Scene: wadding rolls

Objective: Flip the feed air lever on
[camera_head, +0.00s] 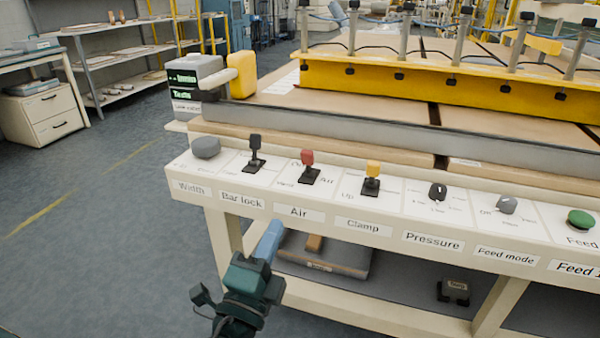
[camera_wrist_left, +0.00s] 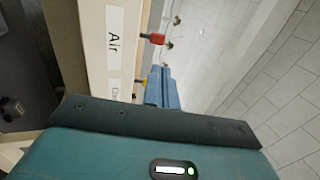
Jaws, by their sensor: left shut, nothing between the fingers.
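The red-topped air lever (camera_head: 307,158) stands on the sloped control panel behind the "Air" label (camera_head: 299,212). It looks roughly upright; I cannot tell which of its two marked positions it is in. It also shows in the left wrist view (camera_wrist_left: 154,38), beyond my fingers, with the "Air" label (camera_wrist_left: 114,42) beside it. My left gripper (camera_head: 269,240) is in front of and below the panel's front edge, apart from the lever. Its blue fingers (camera_wrist_left: 162,88) are shut and empty. My right gripper is not in view.
The black bar lock lever (camera_head: 255,151) stands left of the air lever and the yellow clamp lever (camera_head: 372,171) stands right. A grey width knob (camera_head: 206,147) is at the panel's left end. A pressure knob (camera_head: 438,191) and green feed button (camera_head: 580,219) are farther right.

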